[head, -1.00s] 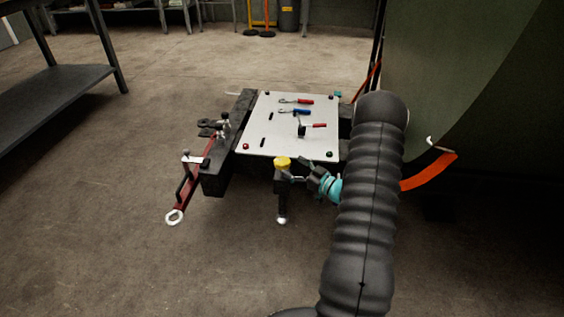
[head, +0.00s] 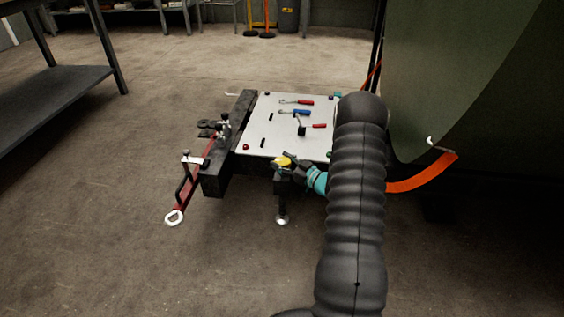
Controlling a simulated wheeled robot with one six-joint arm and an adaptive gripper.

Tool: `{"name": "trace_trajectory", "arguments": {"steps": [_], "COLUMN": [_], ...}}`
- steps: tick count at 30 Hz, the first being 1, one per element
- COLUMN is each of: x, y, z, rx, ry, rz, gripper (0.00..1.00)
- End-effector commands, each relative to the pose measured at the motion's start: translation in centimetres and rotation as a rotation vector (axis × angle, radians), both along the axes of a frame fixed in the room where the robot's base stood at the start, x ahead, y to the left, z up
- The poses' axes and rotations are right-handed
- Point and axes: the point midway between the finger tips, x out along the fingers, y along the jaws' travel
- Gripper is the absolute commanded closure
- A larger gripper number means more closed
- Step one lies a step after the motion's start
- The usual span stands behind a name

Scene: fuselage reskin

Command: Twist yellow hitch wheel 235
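The yellow hitch wheel (head: 282,161) is a small yellow knob on top of a dark upright jack post (head: 282,187) at the front edge of the cart. The post ends in a light round foot (head: 282,220) near the floor. My gripper (head: 291,164) is at the wheel from its right side, with its dark fingers overlapping part of the yellow. The fingers are small here and partly merge with the post, so whether they are closed on the wheel is unclear. My teal wrist and dark arm come in from the right.
The cart's white top (head: 262,138) holds several hand tools, with red and blue handles. A red tow bar (head: 186,188) with a ring end sticks out at the left. A green curved panel (head: 460,70) and an orange strip (head: 425,175) stand at the right. Floor at front left is clear.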

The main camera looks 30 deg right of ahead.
Motion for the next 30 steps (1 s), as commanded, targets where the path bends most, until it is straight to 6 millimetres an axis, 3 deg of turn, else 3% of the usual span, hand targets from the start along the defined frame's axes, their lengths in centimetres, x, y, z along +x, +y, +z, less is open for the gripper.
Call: {"name": "trace_trajectory", "arguments": {"steps": [14,30], "x": [0.03,0.09], "y": [0.17,0.34], "z": [-0.12,-0.02], "rx": [0.001,0.000], "ry": [0.000,0.000], "rz": [-0.105,-0.556], "gripper": [0.77,0.77]}}
